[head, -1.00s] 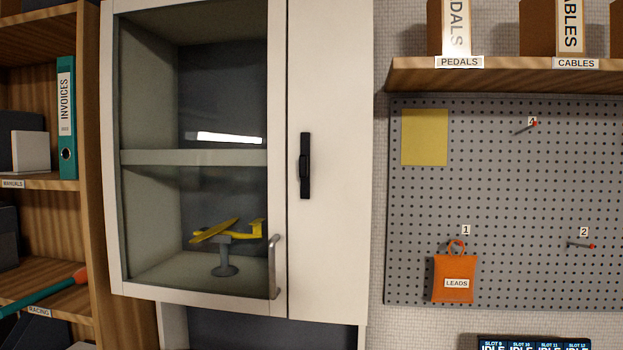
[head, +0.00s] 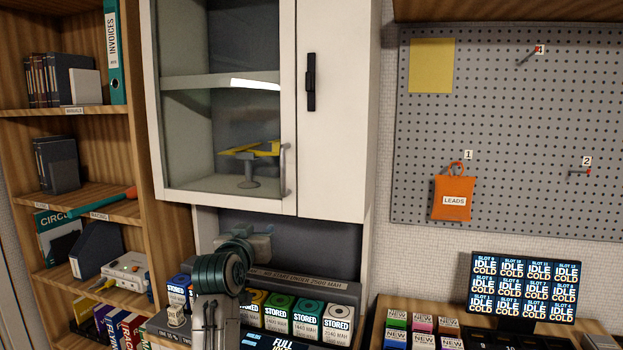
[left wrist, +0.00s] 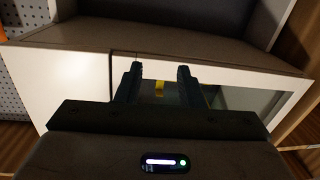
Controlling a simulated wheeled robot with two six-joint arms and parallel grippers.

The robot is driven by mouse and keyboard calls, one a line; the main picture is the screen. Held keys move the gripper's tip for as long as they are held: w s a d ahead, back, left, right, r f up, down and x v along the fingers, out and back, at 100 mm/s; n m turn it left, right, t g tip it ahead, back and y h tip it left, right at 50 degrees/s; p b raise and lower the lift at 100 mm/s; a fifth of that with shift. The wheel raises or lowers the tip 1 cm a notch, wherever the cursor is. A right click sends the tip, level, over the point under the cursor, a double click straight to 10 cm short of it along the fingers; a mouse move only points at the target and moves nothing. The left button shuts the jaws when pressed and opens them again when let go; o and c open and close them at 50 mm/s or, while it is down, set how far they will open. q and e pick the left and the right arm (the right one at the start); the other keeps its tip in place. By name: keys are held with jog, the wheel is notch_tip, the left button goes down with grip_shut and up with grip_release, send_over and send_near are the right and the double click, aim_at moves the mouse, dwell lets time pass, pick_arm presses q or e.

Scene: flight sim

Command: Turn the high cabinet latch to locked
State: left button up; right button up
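The high cabinet (head: 335,150) is white with a glass door (head: 220,130) on its left part. The black latch (head: 311,82) sits upright on the plain panel right of the glass. A metal door handle (head: 284,168) is at the glass door's lower right. My left gripper (head: 250,240) is below the cabinet, clear of the latch; its fingers are hard to make out in the head view. In the left wrist view its two fingers (left wrist: 157,82) stand apart with nothing between them, facing the cabinet (left wrist: 70,75). The latch cannot be made out there. My right gripper is not in view.
A yellow model plane (head: 250,150) stands behind the glass. Several labelled battery boxes (head: 278,312) sit below the cabinet. A bookshelf (head: 140,100) is at left. At right are a pegboard (head: 520,130) with an orange pouch (head: 453,198), and a screen (head: 524,285).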

pick_arm(q)
jog(key=s+d+r+m+t+h, duration=0.1)
jog(key=d+r, duration=0.1)
jog(key=r, duration=0.6)
jog(key=s+d+r+t+h, duration=0.1)
jog(key=s+d+r, duration=0.1)
jog(key=r, duration=0.5)
jog(key=m+t+h, duration=0.1)
jog(key=t, duration=0.1)
send_near(308, 81)
jog(key=p+x, duration=0.4)
jog(key=p, duration=0.5)
jog(key=shift+w+r+p, duration=0.15)
jog(key=shift+r+p, duration=0.15)
jog(key=p+x, duration=0.4)
jog(key=p, duration=0.7)
jog(key=shift+w+d+p, duration=0.1)
jog(key=shift+w+p, duration=0.05)
jog(key=shift+p, duration=0.15)
jog(key=shift+w+p, duration=0.25)
jog(key=shift+p, duration=0.35)
jog(key=shift+d, duration=0.1)
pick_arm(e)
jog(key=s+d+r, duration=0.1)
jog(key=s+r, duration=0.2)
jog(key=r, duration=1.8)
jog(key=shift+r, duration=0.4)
